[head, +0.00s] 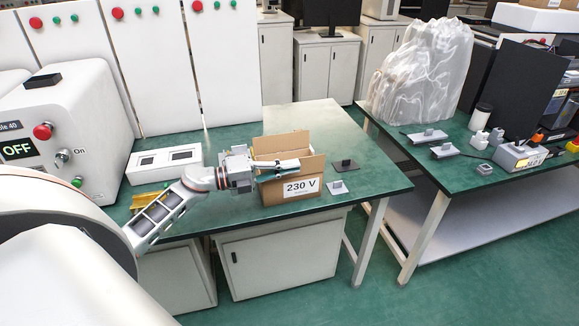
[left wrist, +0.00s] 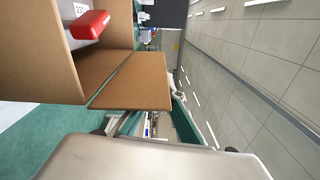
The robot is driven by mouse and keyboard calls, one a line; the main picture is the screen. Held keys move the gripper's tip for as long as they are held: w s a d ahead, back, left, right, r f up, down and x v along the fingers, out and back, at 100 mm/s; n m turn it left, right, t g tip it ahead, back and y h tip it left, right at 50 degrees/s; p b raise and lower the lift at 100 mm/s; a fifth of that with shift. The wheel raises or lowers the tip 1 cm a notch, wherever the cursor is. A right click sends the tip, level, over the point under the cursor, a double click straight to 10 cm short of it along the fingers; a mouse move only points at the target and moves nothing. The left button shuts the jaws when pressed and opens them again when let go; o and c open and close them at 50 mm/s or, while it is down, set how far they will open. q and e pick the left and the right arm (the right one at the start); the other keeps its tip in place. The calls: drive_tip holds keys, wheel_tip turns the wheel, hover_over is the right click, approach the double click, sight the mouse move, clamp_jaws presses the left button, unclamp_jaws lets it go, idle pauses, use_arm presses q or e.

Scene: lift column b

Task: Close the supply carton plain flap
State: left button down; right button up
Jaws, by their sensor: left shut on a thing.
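The supply carton (head: 268,193) is a brown cardboard box on the green table, with a white "230 V" label (head: 300,188) on its front. A plain brown flap (head: 281,143) stands up at its back, and the carton's top is open. My left gripper (head: 292,164) reaches in from the left over the carton, its fingers shut at a flap. In the left wrist view, a plain flap (left wrist: 137,82) juts out from the open carton (left wrist: 98,72), close to the gripper; the grip itself is hidden there. A red item (left wrist: 88,25) shows inside the carton. My right gripper is not in view.
A white two-window box (head: 164,163) and a yellow item (head: 148,199) lie left of the carton. A dark plate (head: 345,166) and a light plate (head: 337,188) with small blocks lie close to its right. The table's back right is clear. A second table (head: 428,171) stands right.

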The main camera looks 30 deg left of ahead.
use_arm(q)
drive_tip(key=n+p, duration=0.1)
drive_tip(key=w+a+n+p, duration=0.1)
drive_tip(key=n, duration=0.1)
drive_tip(key=a+n+p, duration=0.1)
drive_tip(key=shift+w+r+n, duration=0.3)
drive_tip(key=shift+r, duration=0.05)
drive_tip(key=w+a+f+n, duration=0.1)
drive_tip(key=n, duration=0.3)
drive_tip(key=w+a+f+n+p, duration=0.1)
drive_tip(key=n, duration=0.3)
drive_tip(key=w+a+f+n+p, duration=0.1)
drive_tip(key=n, duration=0.2)
drive_tip(key=shift+w+a+f+n, duration=0.15)
drive_tip(key=shift+a+n, duration=0.25)
drive_tip(key=shift+a+f+n, duration=0.1)
drive_tip(key=shift+f+n, duration=0.2)
drive_tip(key=shift+n, duration=0.3)
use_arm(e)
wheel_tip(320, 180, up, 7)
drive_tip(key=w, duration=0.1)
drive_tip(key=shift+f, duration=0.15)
use_arm(q)
drive_tip(key=c, duration=2.2)
unclamp_jaws()
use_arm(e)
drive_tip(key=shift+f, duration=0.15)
